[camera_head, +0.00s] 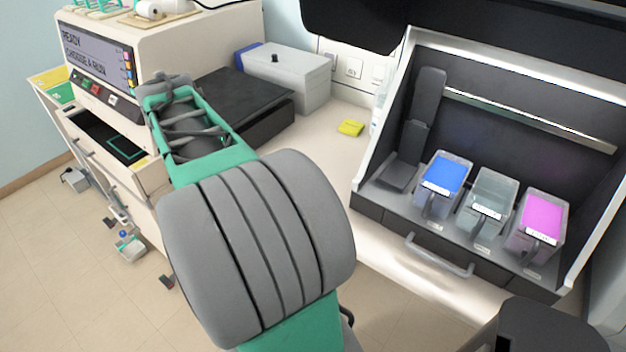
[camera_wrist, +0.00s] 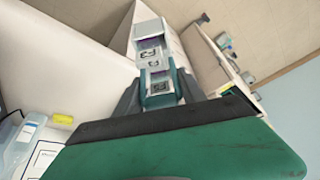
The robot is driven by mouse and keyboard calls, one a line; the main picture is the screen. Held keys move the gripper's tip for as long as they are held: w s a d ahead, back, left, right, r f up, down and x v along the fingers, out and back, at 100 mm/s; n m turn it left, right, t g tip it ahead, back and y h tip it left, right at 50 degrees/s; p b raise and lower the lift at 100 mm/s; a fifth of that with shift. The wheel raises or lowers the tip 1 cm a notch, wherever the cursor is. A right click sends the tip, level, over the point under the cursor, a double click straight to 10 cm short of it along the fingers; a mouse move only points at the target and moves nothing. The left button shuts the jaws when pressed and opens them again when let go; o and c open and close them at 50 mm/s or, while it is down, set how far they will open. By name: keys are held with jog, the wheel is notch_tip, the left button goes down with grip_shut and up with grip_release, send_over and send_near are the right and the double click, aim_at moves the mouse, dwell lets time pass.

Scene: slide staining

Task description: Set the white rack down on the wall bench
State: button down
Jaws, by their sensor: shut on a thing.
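In the wrist view my gripper (camera_wrist: 157,88) is shut on the white rack (camera_wrist: 150,32), a narrow light piece with purple bits and small dark-marked labels. The rack extends away from the fingers. In the head view my arm hides the gripper and the rack. The wall bench (camera_head: 338,118) is a pale surface at the back, between the grey box and the hood. I cannot tell the rack's height above any surface.
A yellow pad (camera_head: 350,128) lies on the bench, beside a grey lidded box (camera_head: 290,78) and a black flat device (camera_head: 238,95). A machine with a screen (camera_head: 92,52) stands left. The hood at right holds blue (camera_head: 443,178), clear (camera_head: 490,195) and magenta (camera_head: 541,215) containers.

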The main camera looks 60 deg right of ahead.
jog(key=s+d+r+m+g+h, duration=0.1)
jog(key=s+d+r+m+g, duration=0.3)
jog(key=s+d, duration=0.6)
jog(key=s+d+r+m, duration=0.2)
jog(key=s+d+m, duration=0.6)
jog(key=d, duration=0.5)
notch_tip(320, 180, down, 10)
jog(key=n, duration=0.1)
jog(key=shift+s+a, duration=0.2)
jog(key=shift+s, duration=0.2)
jog(key=shift+f, duration=0.15)
jog(key=shift+f, duration=0.2)
jog(key=c, duration=0.7)
grip_release()
jog(key=shift+r, duration=0.1)
